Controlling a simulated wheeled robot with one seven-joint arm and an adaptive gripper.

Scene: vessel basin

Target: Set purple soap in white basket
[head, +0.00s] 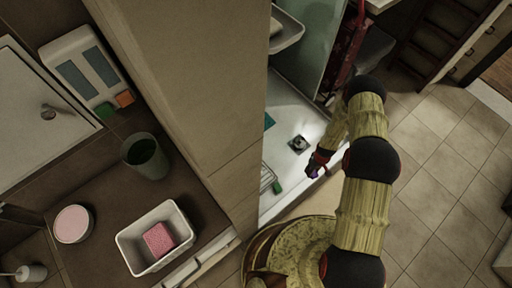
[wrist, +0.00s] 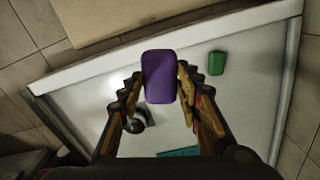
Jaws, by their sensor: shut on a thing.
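My gripper (head: 318,165) is over the white shower basin, near its front edge on the right side of the head view. It is shut on the purple soap (wrist: 159,77), a rounded block held between the two fingertips in the wrist view. The soap shows only as a small purple patch in the head view (head: 314,173). The white basket (head: 126,242) is an open rectangular tub on the brown counter at lower left in the head view. A pink block (head: 159,239) lies inside it. My gripper is far to the right of the basket.
A tall beige wall (head: 185,85) stands between counter and basin (head: 287,110). A green block (wrist: 217,63), a drain (wrist: 138,122) and a teal item (wrist: 180,152) are in the basin. A grey-green cup (head: 146,157) and a round pink-topped item (head: 73,223) stand near the basket.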

